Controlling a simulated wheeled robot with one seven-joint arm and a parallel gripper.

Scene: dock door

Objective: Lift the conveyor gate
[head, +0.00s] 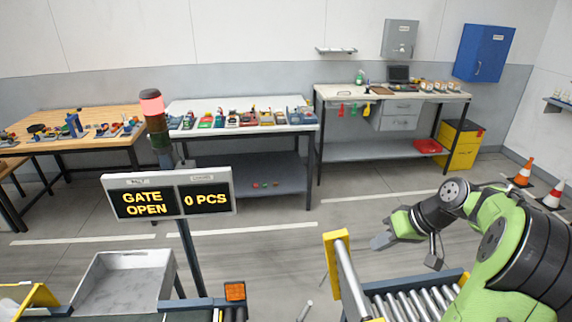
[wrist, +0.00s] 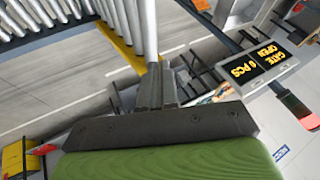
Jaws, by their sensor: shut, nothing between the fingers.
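The conveyor gate (head: 347,275) stands tilted up at the near end of the roller conveyor, with a yellow end piece and a silver roller. In the wrist view, a yellow bar (wrist: 122,50) and silver rollers lie just beyond my fingertips. My gripper (head: 380,241) is shut and empty, to the right of the raised gate in the head view. In the wrist view my gripper (wrist: 157,72) points at the rollers; I cannot tell whether it touches them. A sign (head: 168,198) reads "GATE OPEN" and "0 PCS".
The roller conveyor (head: 408,301) runs at lower right. A grey tray (head: 125,283) sits at lower left, near an orange lamp (head: 235,291). A signal tower (head: 152,105) glows red. Workbenches line the back wall, and orange cones (head: 524,172) stand at right.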

